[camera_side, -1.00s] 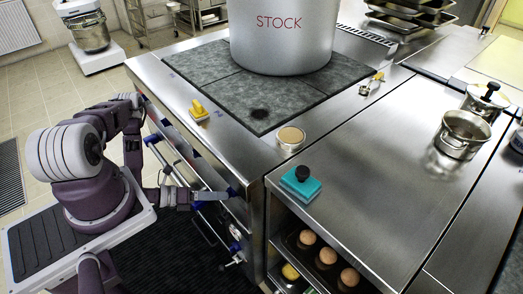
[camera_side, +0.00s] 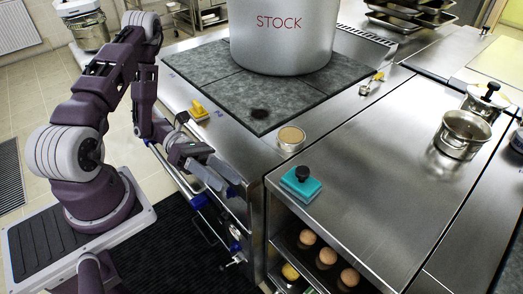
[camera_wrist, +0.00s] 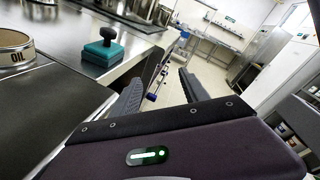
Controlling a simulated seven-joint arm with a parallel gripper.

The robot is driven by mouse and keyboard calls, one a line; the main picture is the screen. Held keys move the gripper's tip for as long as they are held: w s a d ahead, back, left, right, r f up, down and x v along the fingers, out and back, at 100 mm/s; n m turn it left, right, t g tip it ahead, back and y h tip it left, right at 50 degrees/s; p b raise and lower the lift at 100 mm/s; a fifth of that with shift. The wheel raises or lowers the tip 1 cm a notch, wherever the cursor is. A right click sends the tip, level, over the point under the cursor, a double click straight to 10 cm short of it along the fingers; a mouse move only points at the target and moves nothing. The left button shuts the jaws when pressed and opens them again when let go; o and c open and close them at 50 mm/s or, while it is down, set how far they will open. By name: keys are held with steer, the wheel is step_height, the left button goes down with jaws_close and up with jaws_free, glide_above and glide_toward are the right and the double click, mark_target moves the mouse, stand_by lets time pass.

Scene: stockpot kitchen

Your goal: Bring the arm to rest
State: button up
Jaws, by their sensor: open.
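My gripper (camera_side: 212,176) is in front of the stove's front face, just below the worktop edge in the side view. Its two fingers are apart with nothing between them. In the wrist view my gripper (camera_wrist: 160,92) shows both dark fingers spread, with open floor and the stove front beyond. My arm stands raised at the left of the side view, bent at the elbow, clear of the worktop.
A large stockpot (camera_side: 281,45) stands on the hob (camera_side: 212,67). Near the front edge are a yellow-handled block (camera_side: 198,108), a round tin (camera_side: 291,137) and a teal block with a black knob (camera_side: 300,186). A small pot (camera_side: 462,140) stands right. A blue-ended rail runs along the stove front.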

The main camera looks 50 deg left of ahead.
steer(key=s+r+m+t+y, duration=0.1)
steer(key=s+r+m+y, duration=0.3)
steer(key=r+m+y, duration=0.4)
steer(key=s+r+m+t+y, duration=0.1)
steer(key=s+r+m+y, duration=0.4)
steer(key=r+m, duration=1.1)
steer(key=m+y, duration=0.3)
steer(key=shift+d, duration=0.25)
